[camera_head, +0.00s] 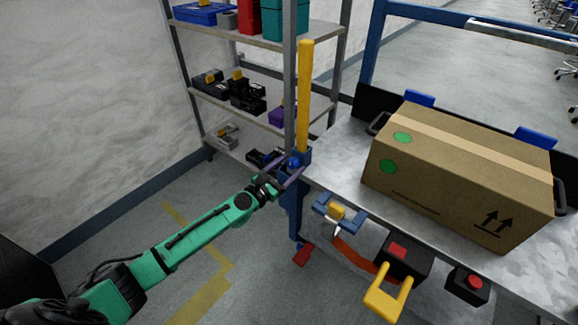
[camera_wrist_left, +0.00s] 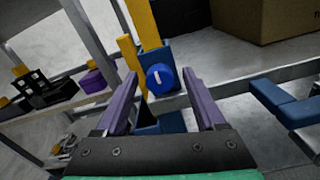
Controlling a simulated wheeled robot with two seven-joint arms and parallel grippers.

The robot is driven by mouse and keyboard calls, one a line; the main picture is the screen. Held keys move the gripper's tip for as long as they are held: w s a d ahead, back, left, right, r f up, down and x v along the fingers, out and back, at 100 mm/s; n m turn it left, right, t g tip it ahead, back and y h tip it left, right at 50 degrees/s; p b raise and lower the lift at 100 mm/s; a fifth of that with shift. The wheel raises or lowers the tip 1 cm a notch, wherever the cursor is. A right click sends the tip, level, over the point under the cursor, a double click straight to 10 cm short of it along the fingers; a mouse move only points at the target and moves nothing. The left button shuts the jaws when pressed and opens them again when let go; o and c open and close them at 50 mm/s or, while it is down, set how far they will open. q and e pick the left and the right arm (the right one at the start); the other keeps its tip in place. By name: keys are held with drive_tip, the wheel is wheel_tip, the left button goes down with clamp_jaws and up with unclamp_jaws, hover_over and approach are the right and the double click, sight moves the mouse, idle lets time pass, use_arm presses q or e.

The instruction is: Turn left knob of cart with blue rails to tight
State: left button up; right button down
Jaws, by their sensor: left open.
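The left knob (camera_wrist_left: 160,79) is a round blue knob with a white mark on its face, set on a blue bracket at the foot of a yellow post (camera_head: 305,95). In the head view the knob (camera_head: 294,163) is small and partly hidden by my gripper. The cart (camera_head: 340,160) has a grey top and blue legs. My left gripper (camera_head: 291,171) is open, its purple fingers on either side of the knob in the picture. In the left wrist view the gripper (camera_wrist_left: 159,82) shows a gap between each finger and the knob. My right gripper is not in view.
A large cardboard box (camera_head: 460,170) sits on the cart top. A blue clamp-like part (camera_head: 338,213), a yellow handle (camera_head: 388,300) and a red button (camera_head: 474,283) are at the cart's front. A shelf rack (camera_head: 255,110) with bins stands behind. Floor at left is clear.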

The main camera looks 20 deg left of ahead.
use_arm(q)
clamp_jaws()
